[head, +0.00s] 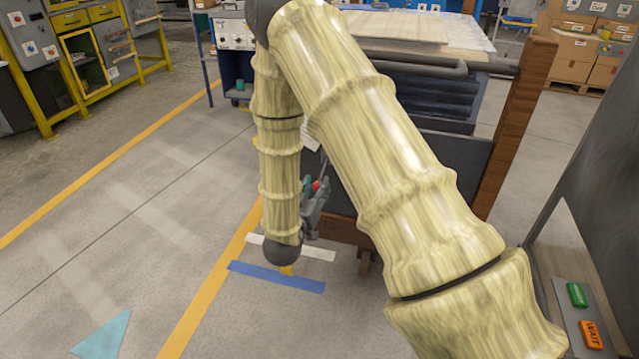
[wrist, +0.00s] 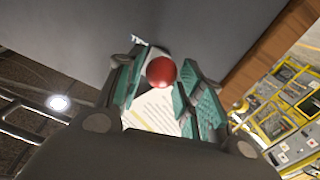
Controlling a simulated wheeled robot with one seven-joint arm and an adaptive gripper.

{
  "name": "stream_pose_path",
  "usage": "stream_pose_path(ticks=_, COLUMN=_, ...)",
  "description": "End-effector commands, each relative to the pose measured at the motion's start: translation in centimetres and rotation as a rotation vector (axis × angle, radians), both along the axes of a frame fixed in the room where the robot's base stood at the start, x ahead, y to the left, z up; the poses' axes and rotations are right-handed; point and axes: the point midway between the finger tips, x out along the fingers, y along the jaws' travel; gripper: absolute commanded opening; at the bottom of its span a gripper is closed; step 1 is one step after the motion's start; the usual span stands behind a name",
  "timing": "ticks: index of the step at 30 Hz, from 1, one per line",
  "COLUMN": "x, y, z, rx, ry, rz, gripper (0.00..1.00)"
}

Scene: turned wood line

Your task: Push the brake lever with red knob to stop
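The red knob (head: 317,186) shows small in the head view, at my gripper (head: 312,203), beside the dark side of a cart. In the wrist view the red knob (wrist: 161,71) sits in the gap between the fingertips of my gripper (wrist: 163,82). The teal-padded fingers are apart, with the knob near their tips. I cannot tell whether either pad touches it. A thin rod, likely the lever, rises by the knob in the head view; most of the lever is hidden.
The cart's dark panel (head: 450,165) and wooden post (head: 512,130) stand close right of my gripper. A blue strip (head: 277,277) and a white strip lie on the floor below. Green and orange buttons (head: 577,294) are at lower right. Open floor lies left.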

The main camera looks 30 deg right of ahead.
Motion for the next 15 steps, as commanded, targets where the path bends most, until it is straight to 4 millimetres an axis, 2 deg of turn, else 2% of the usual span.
stream_pose_path(ticks=6, x=1.5, y=-2.0, z=0.0, rx=0.0, ry=0.0, rz=-0.001, gripper=0.37)
stream_pose_path(ticks=15, x=2.1, y=-2.7, z=0.0, rx=0.0, ry=0.0, rz=0.001, gripper=0.37)
